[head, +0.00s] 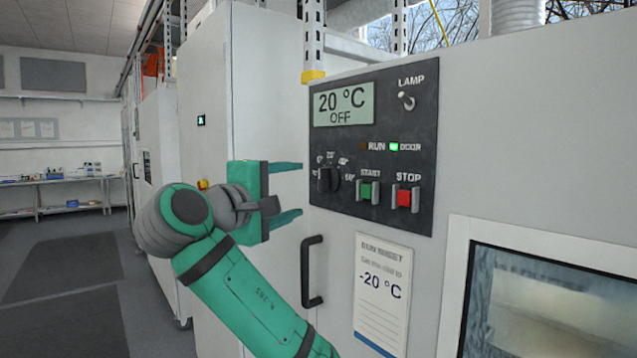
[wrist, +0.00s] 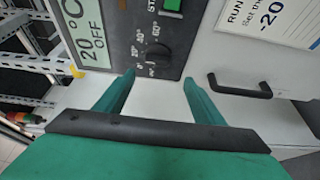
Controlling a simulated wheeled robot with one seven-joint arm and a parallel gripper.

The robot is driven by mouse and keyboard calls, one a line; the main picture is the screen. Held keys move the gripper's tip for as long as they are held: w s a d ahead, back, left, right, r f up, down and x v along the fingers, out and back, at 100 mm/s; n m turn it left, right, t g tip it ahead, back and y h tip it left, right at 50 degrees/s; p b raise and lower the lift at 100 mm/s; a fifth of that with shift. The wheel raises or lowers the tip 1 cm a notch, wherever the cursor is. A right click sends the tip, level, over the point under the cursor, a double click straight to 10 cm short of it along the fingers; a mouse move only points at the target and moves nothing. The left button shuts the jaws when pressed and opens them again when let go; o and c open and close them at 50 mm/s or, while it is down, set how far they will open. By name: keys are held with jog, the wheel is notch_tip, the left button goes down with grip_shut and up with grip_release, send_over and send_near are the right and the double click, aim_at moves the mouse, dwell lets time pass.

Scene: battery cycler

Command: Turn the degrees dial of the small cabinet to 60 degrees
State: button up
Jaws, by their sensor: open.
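The black degrees dial (head: 328,180) sits on the dark control panel (head: 420,235) of the small cabinet (head: 440,110), below the display. The display (head: 343,104) reads 20 °C and OFF. In the wrist view the dial (wrist: 158,56) lies just beyond and between my fingertips, with 20°, 40° and 60° marks around it. My gripper (head: 300,189) is open and empty, its two green fingers pointing at the panel, one above the other in the head view. It is left of the dial and apart from it. The exact pointer direction is too small to tell.
A green START button (head: 369,192) and a red STOP button (head: 404,197) are right of the dial. A LAMP switch (head: 406,101) is above. A black door handle (head: 312,271) and a note reading -20 °C (head: 382,295) are below. A tall white cabinet (head: 207,110) stands left.

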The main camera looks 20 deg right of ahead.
aim_at(321, 181)
jog(key=x, duration=1)
jog(key=shift+w+d+r, duration=0.1)
jog(key=shift+d+r, duration=0.25)
jog(key=shift+d, duration=0.05)
jog(key=c, duration=0.9)
